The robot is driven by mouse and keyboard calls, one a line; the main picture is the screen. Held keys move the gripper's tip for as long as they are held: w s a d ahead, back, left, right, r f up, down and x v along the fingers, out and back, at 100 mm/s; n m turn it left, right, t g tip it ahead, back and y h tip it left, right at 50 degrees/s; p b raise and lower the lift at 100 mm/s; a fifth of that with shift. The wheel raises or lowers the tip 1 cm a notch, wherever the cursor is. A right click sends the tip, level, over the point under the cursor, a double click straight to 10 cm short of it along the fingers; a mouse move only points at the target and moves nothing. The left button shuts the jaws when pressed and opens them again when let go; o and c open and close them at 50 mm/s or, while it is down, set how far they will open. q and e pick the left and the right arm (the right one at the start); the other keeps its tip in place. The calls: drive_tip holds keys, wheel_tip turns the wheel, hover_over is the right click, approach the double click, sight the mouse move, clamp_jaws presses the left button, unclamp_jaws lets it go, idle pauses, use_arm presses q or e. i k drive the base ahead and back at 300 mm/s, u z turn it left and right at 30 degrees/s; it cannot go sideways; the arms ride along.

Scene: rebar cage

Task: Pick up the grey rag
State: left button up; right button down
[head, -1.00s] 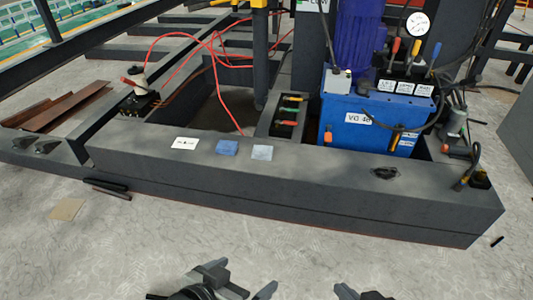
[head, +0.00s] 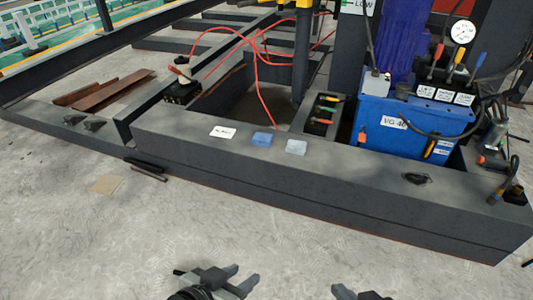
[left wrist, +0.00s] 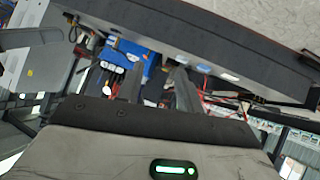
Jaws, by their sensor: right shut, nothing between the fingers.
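The grey rag (head: 296,147) is a small pale folded square lying flat on top of the long dark beam (head: 330,180). It lies just right of a blue rag (head: 262,139). The left wrist view shows it small and upside down (left wrist: 182,58), near the fingertips in the picture. My left gripper (head: 246,274) is open and empty, low in the head view, well on the near side of the beam. My right gripper (head: 352,292) is shut and empty at the bottom edge, partly cut off. Both are apart from the rag.
A white label card (head: 222,132) lies left of the blue rag. Behind the beam stand a blue hydraulic unit (head: 400,125) and a tool tray (head: 322,116). Red hoses (head: 262,85) run behind.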

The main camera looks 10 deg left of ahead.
sight(294, 147)
drive_tip(key=u, duration=2.75)
drive_tip(key=i, duration=0.2)
drive_tip(key=z, duration=1.85)
drive_tip(key=i, duration=1.1)
drive_tip(key=z, duration=0.7)
